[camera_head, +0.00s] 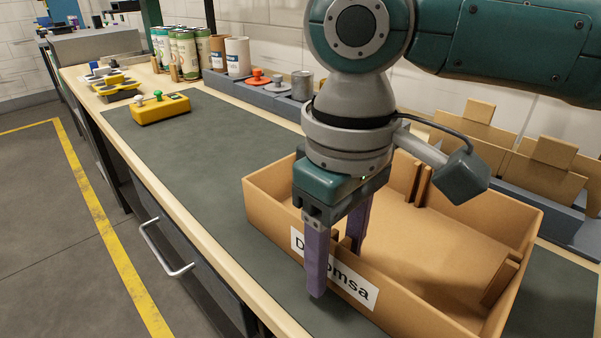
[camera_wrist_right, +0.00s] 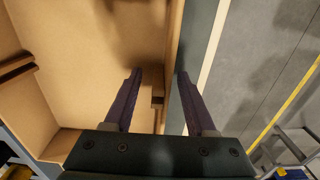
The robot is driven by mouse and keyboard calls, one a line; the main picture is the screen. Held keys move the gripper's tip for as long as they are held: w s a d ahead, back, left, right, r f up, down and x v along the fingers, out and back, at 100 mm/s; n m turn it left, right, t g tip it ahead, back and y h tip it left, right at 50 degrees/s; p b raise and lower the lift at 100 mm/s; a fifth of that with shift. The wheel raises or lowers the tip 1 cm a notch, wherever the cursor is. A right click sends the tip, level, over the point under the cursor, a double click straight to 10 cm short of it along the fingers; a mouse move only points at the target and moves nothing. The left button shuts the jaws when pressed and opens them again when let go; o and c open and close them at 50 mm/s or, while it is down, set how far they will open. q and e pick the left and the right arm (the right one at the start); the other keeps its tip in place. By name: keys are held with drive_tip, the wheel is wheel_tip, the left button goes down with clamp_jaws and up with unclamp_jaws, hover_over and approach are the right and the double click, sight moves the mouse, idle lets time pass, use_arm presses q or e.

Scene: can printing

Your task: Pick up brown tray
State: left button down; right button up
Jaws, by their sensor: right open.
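The brown tray (camera_head: 450,245) stands on the dark mat of the workbench in the head view. It is a box with low walls, inner slats and a white label on its front wall. My right gripper (camera_head: 337,265) is open above the front wall, one purple finger outside it and the other inside. In the right wrist view the tray wall (camera_wrist_right: 172,60) runs between the two fingers of the gripper (camera_wrist_right: 158,80). I cannot tell whether either finger touches the wall. The tray floor visible to me is empty. My left gripper is not in view.
A yellow button box (camera_head: 160,110) lies on the mat at the left. Several cans (camera_head: 185,52) and grey holders (camera_head: 285,95) line the back. Grey bins with brown pieces (camera_head: 555,152) stand behind the tray. The mat left of the tray is clear.

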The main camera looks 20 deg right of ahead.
drive_tip(key=shift+f, duration=0.3)
clamp_jaws()
idle(0.6)
